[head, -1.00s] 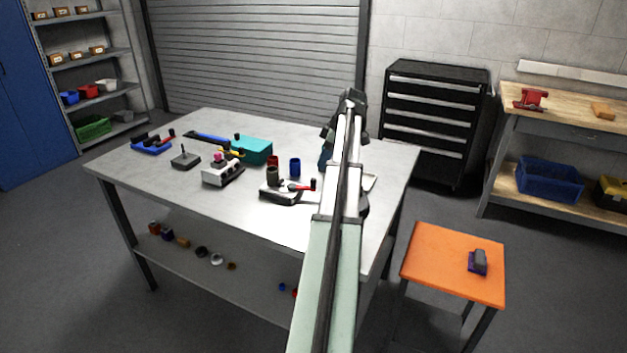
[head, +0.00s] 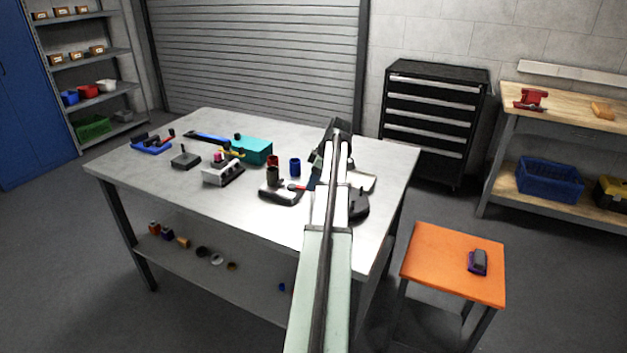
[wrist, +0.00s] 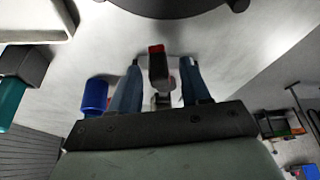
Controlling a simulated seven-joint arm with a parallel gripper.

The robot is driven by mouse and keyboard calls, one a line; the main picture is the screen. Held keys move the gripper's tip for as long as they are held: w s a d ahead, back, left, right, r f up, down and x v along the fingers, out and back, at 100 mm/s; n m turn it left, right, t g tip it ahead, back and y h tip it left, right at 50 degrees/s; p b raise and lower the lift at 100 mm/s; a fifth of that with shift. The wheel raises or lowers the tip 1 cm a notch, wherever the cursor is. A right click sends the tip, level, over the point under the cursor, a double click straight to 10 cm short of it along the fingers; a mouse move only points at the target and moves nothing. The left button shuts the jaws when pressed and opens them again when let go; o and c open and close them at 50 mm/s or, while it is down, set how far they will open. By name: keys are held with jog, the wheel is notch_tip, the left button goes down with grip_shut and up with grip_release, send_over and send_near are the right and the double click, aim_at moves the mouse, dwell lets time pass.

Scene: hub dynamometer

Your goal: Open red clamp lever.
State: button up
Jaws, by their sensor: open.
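A grey clamp fixture (head: 272,194) with a dark upright cylinder (head: 273,175) stands near the table's front edge in the head view. Its red clamp lever (head: 296,187) points right, its outer end hidden by my arm. In the wrist view, my gripper (wrist: 160,65) is open, with a finger on each side of a dark piece with a red end (wrist: 156,49), seemingly the lever. Clear gaps show on both sides of it. I cannot tell whether the fingers reach its depth. In the head view my gripper is mostly hidden behind my arm.
A blue cup (head: 295,167) stands close behind the fixture and shows left of the fingers in the wrist view (wrist: 95,96). A white block fixture (head: 222,174) and a teal box (head: 253,150) are further left. A dark round base (head: 359,206) lies right of my arm.

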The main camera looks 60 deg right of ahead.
jog(key=shift+c, duration=0.4)
grip_shut()
